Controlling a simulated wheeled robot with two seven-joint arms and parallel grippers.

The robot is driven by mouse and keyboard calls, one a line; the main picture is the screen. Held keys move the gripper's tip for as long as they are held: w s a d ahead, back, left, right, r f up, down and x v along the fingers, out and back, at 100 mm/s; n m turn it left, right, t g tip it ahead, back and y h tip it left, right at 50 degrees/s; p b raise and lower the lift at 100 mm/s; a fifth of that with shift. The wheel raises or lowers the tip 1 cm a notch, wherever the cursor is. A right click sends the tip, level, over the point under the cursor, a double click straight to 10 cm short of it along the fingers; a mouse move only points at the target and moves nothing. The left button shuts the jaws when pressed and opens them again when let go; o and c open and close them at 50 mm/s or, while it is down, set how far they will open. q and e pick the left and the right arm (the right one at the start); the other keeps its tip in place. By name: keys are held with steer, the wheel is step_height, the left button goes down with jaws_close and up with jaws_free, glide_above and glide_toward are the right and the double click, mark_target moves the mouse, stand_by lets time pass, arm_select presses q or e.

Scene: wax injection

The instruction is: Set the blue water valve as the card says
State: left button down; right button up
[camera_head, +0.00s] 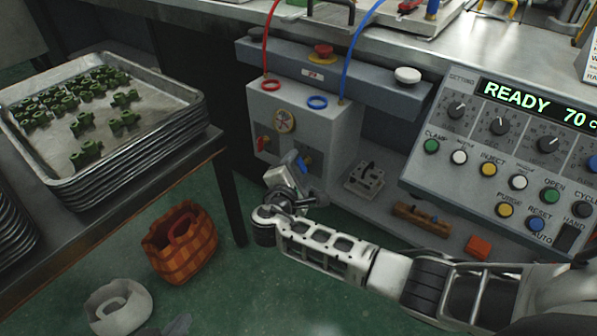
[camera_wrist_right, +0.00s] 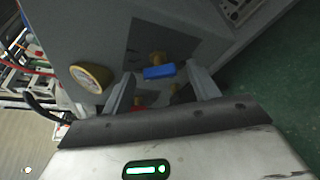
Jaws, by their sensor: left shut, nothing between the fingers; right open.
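The blue water valve handle (camera_head: 303,163) sits on a brass stem low on the front of the grey box (camera_head: 318,122). In the right wrist view the blue handle (camera_wrist_right: 159,72) shows between the fingertips, with a gap on each side. My right gripper (camera_head: 297,180) is open at the valve; its fingers (camera_wrist_right: 161,72) flank the handle, and I cannot tell how deep. A grey shape at the bottom left edge appears to be my left gripper (camera_head: 178,324), shut and far from the valve. A white card (camera_head: 591,66) is cut off at the right edge; its text is not readable.
A red valve handle (camera_head: 263,143) and a round gauge (camera_head: 284,120) share the box front. A metal fixture (camera_head: 364,179) stands close on the right. The control panel (camera_head: 470,150) reads READY 70. Trays (camera_head: 180,128) and an orange basket (camera_head: 160,262) are left.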

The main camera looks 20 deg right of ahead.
steer(key=c, duration=1)
steer(key=shift+f, duration=0.15)
steer(key=shift+m, duration=0.3)
arm_select(q)
steer(key=shift+d+r, duration=0.1)
steer(key=shift+r, duration=0.05)
arm_select(e)
steer(key=o, duration=1)
arm_select(q)
steer(key=shift+s+a+r+y+p, duration=0.2)
steer(key=shift+a+r+p, duration=0.2)
steer(key=shift+r+p, duration=0.4)
steer(key=shift+s+a+r+y+p, duration=0.15)
steer(key=shift+a+r+p, duration=0.2)
steer(key=shift+r+p, duration=0.4)
arm_select(e)
steer(key=v, duration=1.6)
steer(key=shift+d, duration=0.15)
